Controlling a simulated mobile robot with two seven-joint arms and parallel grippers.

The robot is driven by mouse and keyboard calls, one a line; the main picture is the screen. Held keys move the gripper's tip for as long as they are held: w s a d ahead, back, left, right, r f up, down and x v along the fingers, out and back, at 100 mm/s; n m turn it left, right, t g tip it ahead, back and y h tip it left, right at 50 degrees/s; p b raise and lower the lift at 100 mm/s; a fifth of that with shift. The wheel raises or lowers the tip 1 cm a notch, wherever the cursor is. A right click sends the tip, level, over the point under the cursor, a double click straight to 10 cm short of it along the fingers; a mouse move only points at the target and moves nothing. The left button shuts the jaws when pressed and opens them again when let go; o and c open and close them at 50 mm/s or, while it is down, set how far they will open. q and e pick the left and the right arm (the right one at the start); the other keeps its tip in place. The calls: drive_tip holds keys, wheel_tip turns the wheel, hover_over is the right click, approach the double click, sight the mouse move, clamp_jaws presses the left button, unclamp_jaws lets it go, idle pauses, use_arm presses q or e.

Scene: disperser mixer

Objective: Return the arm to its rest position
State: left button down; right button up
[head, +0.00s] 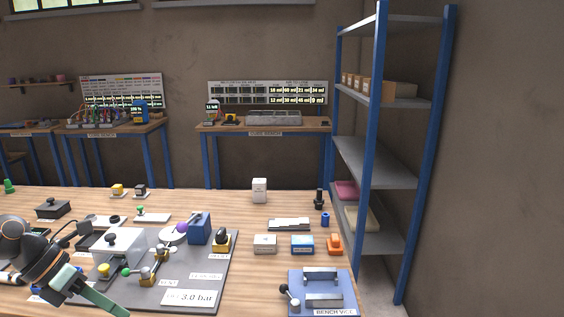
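My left arm comes in at the lower left. Its gripper (95,295), with green parts, hangs over the front left of the grey board (225,270) on the wooden bench. One green finger shows clearly and points down to the right; the other cannot be made out, so its opening is unclear. No held object is visible. My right gripper is not in view.
A blue bench vise (322,292) stands at the front right. Small blocks, including an orange one (334,244) and a blue one (302,243), sit behind it. A white container (259,190) stands at the back. A blue-post shelf (376,150) rises at the right.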

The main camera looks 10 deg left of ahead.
use_arm(q)
drive_tip(key=s+d+f+n+t+y+p, duration=0.15)
drive_tip(key=f+n+t, duration=0.35)
drive_tip(key=f+n, duration=0.65)
drive_tip(key=s+d+f+n+t+y+p, duration=0.1)
drive_tip(key=s+f+n+t, duration=0.2)
drive_tip(key=f+n+t, duration=0.75)
drive_tip(key=s+d+f+n+g, duration=0.2)
drive_tip(key=s+d+n+g, duration=0.1)
drive_tip(key=d+n, duration=0.2)
drive_tip(key=s+d+f+n+g+y, duration=0.1)
drive_tip(key=s+d+f+n+g, duration=0.1)
drive_tip(key=d+n, duration=0.3)
drive_tip(key=s+d+f+n+g+p, duration=0.1)
drive_tip(key=s+d+f+n+g, duration=0.1)
drive_tip(key=s+d+n+g, duration=0.2)
drive_tip(key=s+d+n, duration=0.1)
drive_tip(key=d+n, duration=0.1)
drive_tip(key=n, duration=0.1)
drive_tip(key=shift+f+y, duration=0.35)
